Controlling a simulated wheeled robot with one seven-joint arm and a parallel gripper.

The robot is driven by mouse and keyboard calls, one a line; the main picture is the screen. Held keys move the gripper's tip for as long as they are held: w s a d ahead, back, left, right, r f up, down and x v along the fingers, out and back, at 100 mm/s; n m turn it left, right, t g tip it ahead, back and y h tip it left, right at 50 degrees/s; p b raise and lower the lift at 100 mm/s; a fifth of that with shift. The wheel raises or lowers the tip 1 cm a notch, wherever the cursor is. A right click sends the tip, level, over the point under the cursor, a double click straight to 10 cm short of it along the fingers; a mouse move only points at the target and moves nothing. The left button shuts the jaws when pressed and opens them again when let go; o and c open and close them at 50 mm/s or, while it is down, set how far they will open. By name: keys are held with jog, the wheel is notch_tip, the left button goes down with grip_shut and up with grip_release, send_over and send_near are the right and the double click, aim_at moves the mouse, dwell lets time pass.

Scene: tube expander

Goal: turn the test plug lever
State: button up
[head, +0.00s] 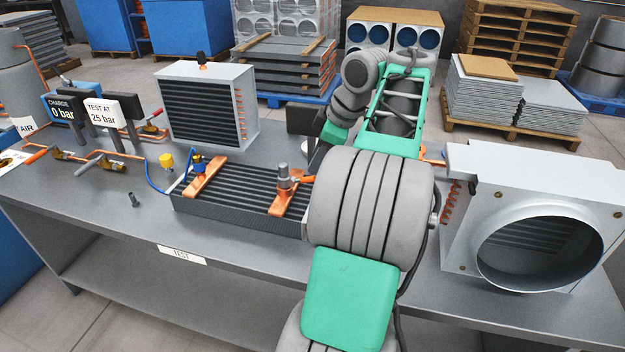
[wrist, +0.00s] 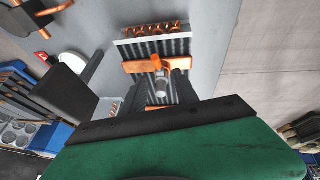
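The test plug (head: 283,176) is a grey cylinder on an orange clamp bar (head: 288,201) across the black finned coil (head: 236,190). Its orange lever (head: 302,180) points right in the head view. In the wrist view the grey plug (wrist: 161,88) and orange lever (wrist: 157,64) show between the dark fingers of my gripper (wrist: 160,82). The fingers stand apart, one on each side of the plug. I see no clear contact with the lever. In the head view my arm hides the gripper.
A second clamp bar (head: 204,179) carries a fitting with a blue hose at left. A dark panel (wrist: 66,94) and white disc (wrist: 74,62) stand beside the gripper. A finned unit (head: 207,105) stands behind; a grey duct housing (head: 535,215) is right. Signs read 0 bar and 25 bar.

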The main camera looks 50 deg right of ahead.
aim_at(312, 177)
jog(key=b+x, duration=0.1)
jog(key=x, duration=0.1)
jog(key=b+x, duration=0.1)
jog(key=x, duration=0.2)
jog(key=d+b+x, duration=0.1)
jog(key=x, duration=0.1)
jog(key=shift+s+f, duration=0.3)
jog(key=shift+f, duration=0.05)
jog(key=shift+c, duration=0.3)
grip_shut()
dwell(0.8)
